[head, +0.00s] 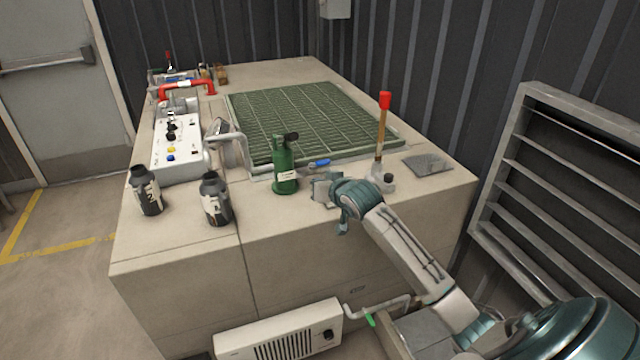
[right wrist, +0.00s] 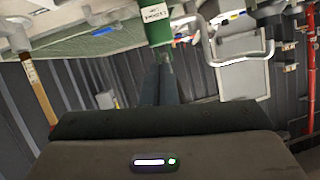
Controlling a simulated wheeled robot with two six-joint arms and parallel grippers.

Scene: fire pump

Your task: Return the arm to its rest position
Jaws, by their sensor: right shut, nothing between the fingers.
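My right arm comes in from the lower right in the head view and reaches over the front of the counter (head: 180,245). Its gripper (head: 322,187) is at the counter's front part, just right of a green bottle (head: 285,168) and left of a lever with a wooden handle and red top (head: 382,135). In the right wrist view the fingers (right wrist: 160,84) are together with nothing between them. The green bottle (right wrist: 155,25) shows upside down beyond their tips. Whether the gripper touches the bottle is unclear. My left gripper is not in view.
Two dark bottles (head: 147,190) (head: 215,198) stand at the front left. A white control panel (head: 176,148), red pipe (head: 187,86) and green grating (head: 300,115) lie behind. A louvred metal frame (head: 560,180) stands right of the arm. A white unit (head: 280,332) sits below the counter's front.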

